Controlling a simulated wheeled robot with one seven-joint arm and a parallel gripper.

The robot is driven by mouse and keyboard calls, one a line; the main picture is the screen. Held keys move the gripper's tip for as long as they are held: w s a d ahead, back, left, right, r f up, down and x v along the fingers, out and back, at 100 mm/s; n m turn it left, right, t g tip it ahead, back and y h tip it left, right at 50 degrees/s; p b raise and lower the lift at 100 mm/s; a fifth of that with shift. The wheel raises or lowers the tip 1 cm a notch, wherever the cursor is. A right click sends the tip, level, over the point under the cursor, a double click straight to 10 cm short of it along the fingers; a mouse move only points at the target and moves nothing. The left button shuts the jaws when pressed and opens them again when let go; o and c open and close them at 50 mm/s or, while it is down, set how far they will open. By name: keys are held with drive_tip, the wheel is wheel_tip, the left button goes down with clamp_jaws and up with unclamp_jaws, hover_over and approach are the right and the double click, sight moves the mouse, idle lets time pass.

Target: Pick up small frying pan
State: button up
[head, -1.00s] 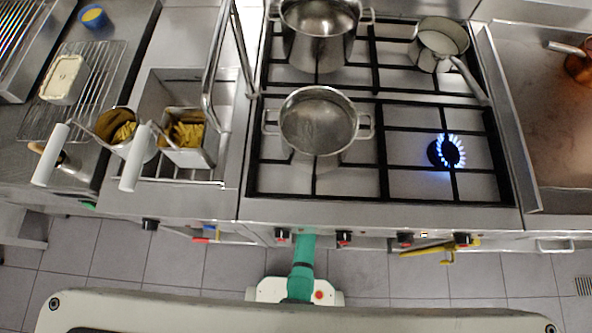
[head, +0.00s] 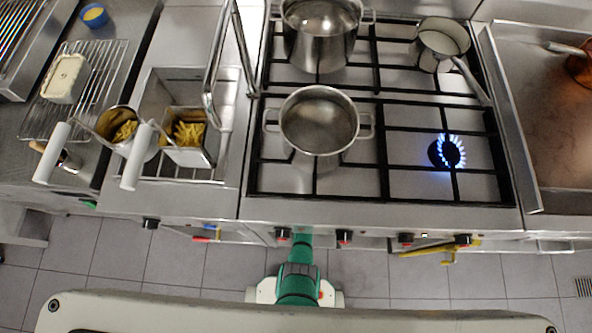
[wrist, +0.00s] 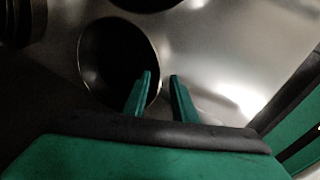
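A dark round pan with a thin bright rim (wrist: 100,52) lies on a shiny metal surface in the wrist view; it appears to be the small frying pan. I see no handle. My gripper (wrist: 160,80) is open, with two green fingers apart. The left finger overlaps the pan's right part and the right finger is just outside its rim, so the rim shows between them. Whether they touch it I cannot tell. In the head view the gripper and pan are hidden, and my green arm goes in under the stove front.
Another dark round item (wrist: 145,3) is at the wrist view's top edge, and dark rims show top left. Above, the stove holds a wide pot (head: 318,140), a tall pot (head: 320,45) and a saucepan (head: 440,60). One burner (head: 446,152) is lit.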

drive_tip(key=shift+x, duration=0.8)
drive_tip(key=shift+w, duration=0.1)
clamp_jaws()
idle(1.0)
